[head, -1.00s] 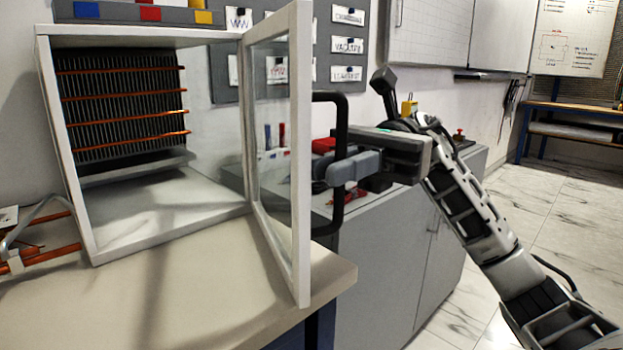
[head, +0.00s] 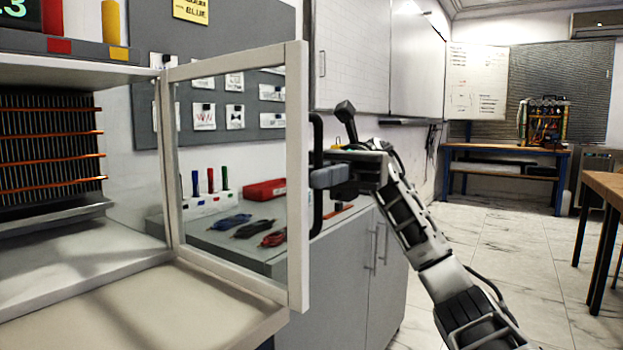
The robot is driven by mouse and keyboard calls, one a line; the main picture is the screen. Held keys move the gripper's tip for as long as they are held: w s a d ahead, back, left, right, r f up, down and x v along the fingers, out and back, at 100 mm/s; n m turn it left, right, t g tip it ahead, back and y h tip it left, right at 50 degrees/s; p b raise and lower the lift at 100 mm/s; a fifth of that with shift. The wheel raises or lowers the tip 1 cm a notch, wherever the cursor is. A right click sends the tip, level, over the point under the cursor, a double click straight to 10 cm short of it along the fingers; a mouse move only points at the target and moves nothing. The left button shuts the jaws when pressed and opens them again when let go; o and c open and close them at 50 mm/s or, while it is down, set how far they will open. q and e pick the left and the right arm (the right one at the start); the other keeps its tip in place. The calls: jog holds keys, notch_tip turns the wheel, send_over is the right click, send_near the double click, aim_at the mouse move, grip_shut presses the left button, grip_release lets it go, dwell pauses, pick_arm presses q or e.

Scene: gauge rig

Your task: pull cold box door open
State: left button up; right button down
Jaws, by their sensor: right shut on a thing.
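The cold box (head: 70,262) stands at the left on a bench, with a dark finned cooler and copper tubes inside. Its white-framed glass door (head: 297,180) stands wide open, swung out to the right of the box. A black bar handle (head: 317,165) is on the door's outer edge side. My right gripper (head: 318,178) is shut on the handle, its arm reaching in from the lower right. My left gripper is not in view.
A grey cabinet (head: 345,275) stands behind the door, with a red tray (head: 265,189) and coloured tools on its top. The bench top (head: 190,310) below the door is bare. Open tiled floor (head: 510,260) lies to the right, with a wooden table (head: 608,185) at the far right.

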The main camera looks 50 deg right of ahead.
jog(key=c, duration=1.8)
grip_release()
jog(key=shift+c, duration=0.2)
jog(key=shift+r, duration=0.1)
